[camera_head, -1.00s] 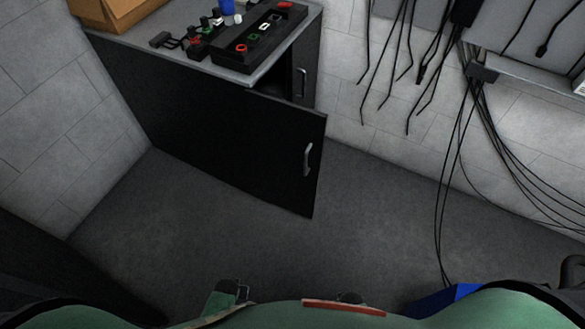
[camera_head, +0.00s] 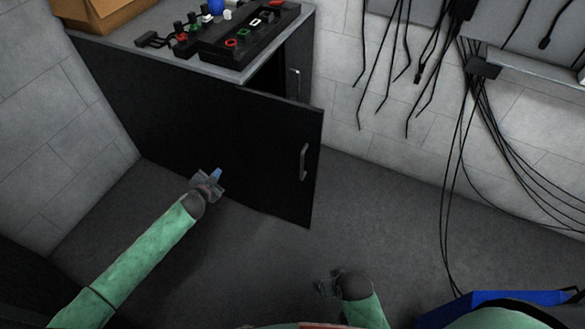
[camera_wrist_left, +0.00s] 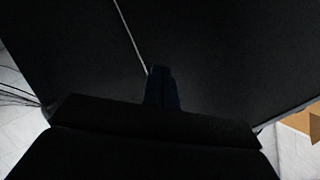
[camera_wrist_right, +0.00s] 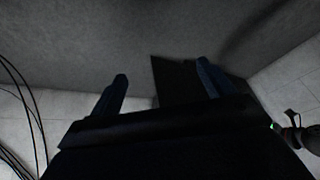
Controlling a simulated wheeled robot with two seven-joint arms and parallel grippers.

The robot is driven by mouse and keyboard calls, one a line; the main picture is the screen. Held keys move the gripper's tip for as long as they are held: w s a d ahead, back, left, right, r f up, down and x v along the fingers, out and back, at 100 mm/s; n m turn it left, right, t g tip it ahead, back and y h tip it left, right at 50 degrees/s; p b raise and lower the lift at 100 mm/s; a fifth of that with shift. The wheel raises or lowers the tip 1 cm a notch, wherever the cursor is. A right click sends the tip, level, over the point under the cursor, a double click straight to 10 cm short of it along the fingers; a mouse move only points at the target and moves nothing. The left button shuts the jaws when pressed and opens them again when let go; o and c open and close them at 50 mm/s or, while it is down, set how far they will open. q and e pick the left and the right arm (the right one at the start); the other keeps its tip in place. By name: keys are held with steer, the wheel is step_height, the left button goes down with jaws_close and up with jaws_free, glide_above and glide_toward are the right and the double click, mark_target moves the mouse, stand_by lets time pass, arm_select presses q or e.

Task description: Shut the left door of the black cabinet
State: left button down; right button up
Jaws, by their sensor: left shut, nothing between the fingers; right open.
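The black cabinet (camera_head: 130,85) stands against the back wall. Its left door (camera_head: 275,150) stands open, swung out toward me, with a silver handle (camera_head: 304,162) near its free edge. The right door (camera_head: 298,65) with its own handle shows behind it. My left gripper (camera_head: 217,175) is shut and empty, in front of the cabinet's dark face, left of the open door's handle. In the left wrist view its shut fingers (camera_wrist_left: 162,88) point at black panels with a thin light seam. My right gripper (camera_head: 325,285) is open and empty, low over the floor; its spread fingers (camera_wrist_right: 160,90) show in the right wrist view.
On the cabinet top are a black box with coloured connectors (camera_head: 245,35), small parts and a cardboard box (camera_head: 100,15). Black cables (camera_head: 465,150) hang at the right. A blue object (camera_head: 500,303) is at lower right. Floor (camera_head: 385,215) right of the door is clear.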

arm_select(q)
steer(key=s+d+r+m+h, duration=0.2)
steer(key=s+d+r+h, duration=0.35)
steer(key=d, duration=0.45)
arm_select(e)
steer(key=w+a+r+v, duration=0.1)
steer(key=w+v, duration=0.2)
steer(key=v, duration=1.2)
arm_select(q)
steer(key=g+h, duration=0.5)
steer(key=h, duration=0.2)
glide_toward(301, 161)
steer(key=shift+y, duration=0.25)
steer(key=b+x, duration=0.3)
steer(key=x, duration=0.2)
steer(key=shift+d, duration=0.25)
steer(key=shift+w+d+r+n+t+b, duration=0.15)
steer(key=shift+w+d+n+t+b, duration=0.15)
steer(key=shift+w+d+t+b, duration=0.15)
arm_select(e)
steer(key=a+f+g+y, duration=0.1)
steer(key=a+f, duration=0.3)
steer(key=f, duration=0.1)
steer(key=shift+f+n, duration=0.4)
arm_select(q)
steer(key=shift+d, duration=0.15)
arm_select(e)
steer(key=shift+s+a+r, duration=0.1)
steer(key=shift+s, duration=0.05)
